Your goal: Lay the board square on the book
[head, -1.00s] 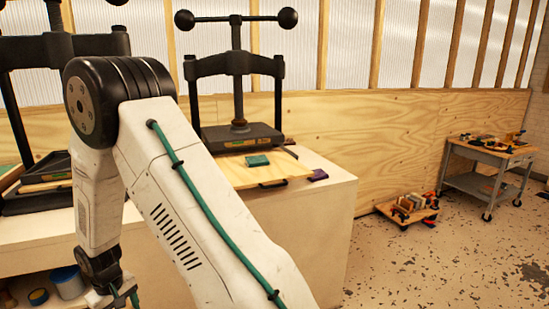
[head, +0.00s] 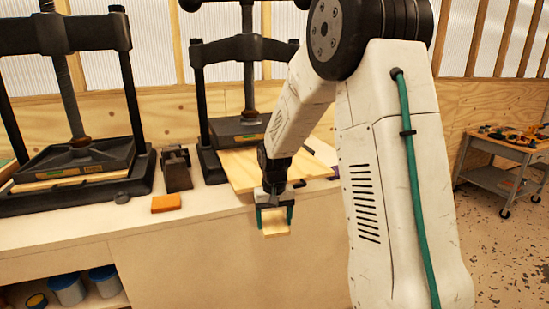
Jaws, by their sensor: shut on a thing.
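My gripper (head: 274,217) hangs in front of the bench's front edge, near the middle of the head view. Its two green fingertips are shut on a small pale wooden board (head: 276,230), which shows between and below them. The rear part of the board is hidden by the gripper. Behind it, a larger plywood board (head: 238,167) lies at the foot of the right press, partly covered by my arm. The teal book seen on that plywood earlier is hidden behind my arm now. An orange book-like block (head: 166,203) lies on the bench to the left.
The right press (head: 232,130) and left press (head: 72,165) stand on the bench (head: 110,222). A dark metal tool (head: 177,169) stands between them. Tubs (head: 68,287) sit on the shelf below. A grey cart (head: 503,166) stands at the far right.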

